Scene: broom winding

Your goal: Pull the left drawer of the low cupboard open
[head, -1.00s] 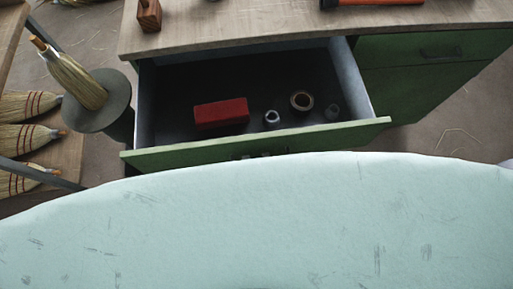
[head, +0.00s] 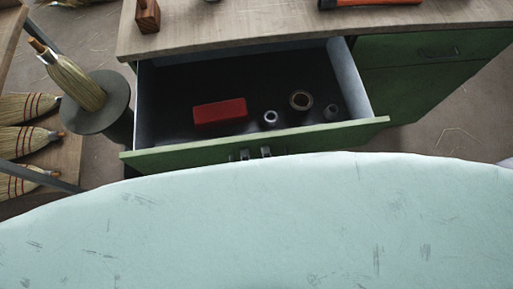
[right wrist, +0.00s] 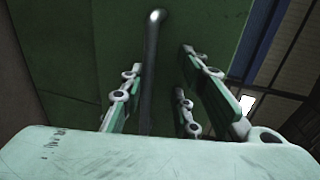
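The low cupboard's left drawer (head: 170,157) stands pulled well out, its green front towards me and its dark inside showing. In the right wrist view, the drawer's metal bar handle (right wrist: 151,70) runs between the spread fingers of my right gripper (right wrist: 168,88). The fingers are open with gaps beside the bar, which is closer to the left finger. In the head view, only the tips of my right gripper (head: 256,154) show at the drawer front; my pale body hides the rest. My left gripper is not in view.
Inside the drawer lie a red block (head: 220,111), a ring (head: 301,100) and small metal parts (head: 270,117). The wooden top (head: 260,22) holds a wooden block (head: 147,15) and an orange-handled tool (head: 370,3). Brooms (head: 28,140) and a round stand (head: 100,118) are at left.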

